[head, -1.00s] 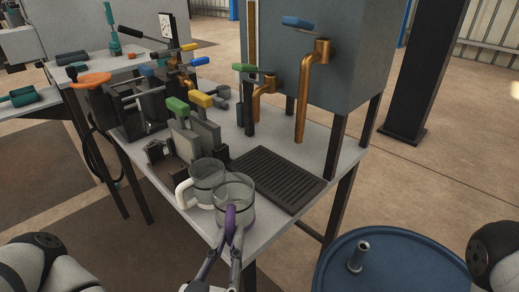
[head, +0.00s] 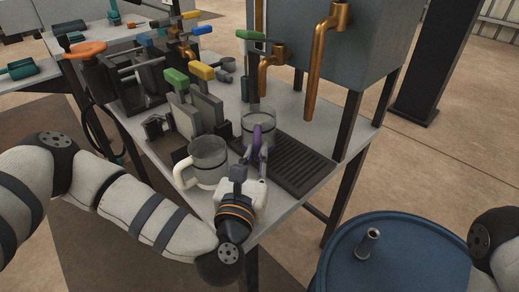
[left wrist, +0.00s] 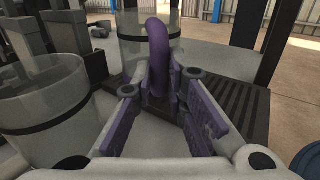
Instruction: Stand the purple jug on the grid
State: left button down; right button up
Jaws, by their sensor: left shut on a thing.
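The purple jug (head: 258,118) is a clear glass with a purple handle. In the head view it is upright at the left end of the dark slatted grid (head: 300,165). I cannot tell whether its base touches the grid. My left gripper (head: 252,164) is shut on the purple handle from the near side. In the left wrist view the handle (left wrist: 158,55) stands between the fingers, with the glass behind it. The grid (left wrist: 240,110) shows to the right of the fingers there. My right gripper is out of view.
A white-handled glass jug (head: 208,155) stands close on the left of my gripper. A copper spout (head: 318,75) hangs over the grid's far side, with a shorter one (head: 268,75) beside it. A blue drum (head: 400,255) stands at front right.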

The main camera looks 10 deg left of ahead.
pick_arm(q)
jog(key=w, duration=0.2)
jog(key=w+f, duration=0.1)
jog(key=shift+w, duration=0.4)
jog(key=shift+f, duration=0.25)
jog(key=shift+f, duration=0.25)
jog(key=c, duration=1.6)
grip_release()
jog(key=shift+r, duration=0.1)
jog(key=shift+r, duration=0.1)
